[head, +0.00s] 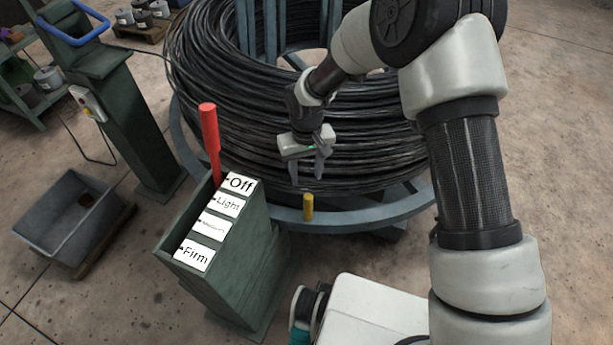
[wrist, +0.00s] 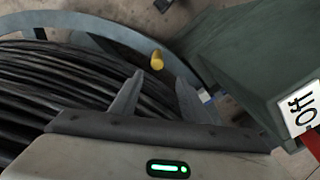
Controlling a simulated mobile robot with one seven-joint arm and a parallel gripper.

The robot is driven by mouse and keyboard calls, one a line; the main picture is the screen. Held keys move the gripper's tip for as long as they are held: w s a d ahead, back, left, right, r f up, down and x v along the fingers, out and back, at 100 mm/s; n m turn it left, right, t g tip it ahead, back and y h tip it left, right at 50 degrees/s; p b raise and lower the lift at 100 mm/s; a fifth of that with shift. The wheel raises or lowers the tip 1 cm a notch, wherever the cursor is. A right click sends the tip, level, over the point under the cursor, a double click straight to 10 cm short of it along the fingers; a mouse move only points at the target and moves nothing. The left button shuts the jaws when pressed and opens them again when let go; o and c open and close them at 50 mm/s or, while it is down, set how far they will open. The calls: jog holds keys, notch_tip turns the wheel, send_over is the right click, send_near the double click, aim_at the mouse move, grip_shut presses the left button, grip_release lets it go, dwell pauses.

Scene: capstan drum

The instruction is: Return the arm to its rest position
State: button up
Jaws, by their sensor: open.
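My gripper (head: 307,172) is open and empty, with its fingers pointing down in front of the drum of black cable (head: 370,150). In the head view it hangs above and near a yellow peg (head: 308,207) on the drum's grey-blue ring, apart from it. In the wrist view the gripper's two fingers (wrist: 158,98) stand apart with nothing between them, and the yellow peg (wrist: 157,59) shows beyond them. My arm arches in from the right side of the head view.
A green lever box (head: 243,262) with a red handle (head: 209,135) stands left of my gripper; the handle is at the Off label. A grey bin (head: 70,215) and a green post (head: 135,120) stand at the left. Bare floor lies between bin and box.

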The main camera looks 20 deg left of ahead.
dwell(0.4)
jog(key=w+d+r+m+t, duration=0.1)
jog(key=d+r+m, duration=0.1)
jog(key=d+r, duration=0.85)
jog(key=w+d+r+m+t, duration=0.1)
jog(key=d+r+t, duration=0.1)
jog(key=d+r, duration=0.8)
jog(key=s+d+r+m+t, duration=0.1)
jog(key=s+d+r+m, duration=0.1)
jog(key=s+d+r, duration=0.6)
jog(key=s+d+r+m+t, duration=0.2)
jog(key=s+d+r+m, duration=0.15)
jog(key=s+r, duration=0.45)
notch_tip(320, 180, up, 18)
jog(key=s+p, duration=0.1)
jog(key=p, duration=1.8)
jog(key=shift+s+d+n, duration=0.25)
jog(key=shift+d+n, duration=0.1)
jog(key=shift+d, duration=0.1)
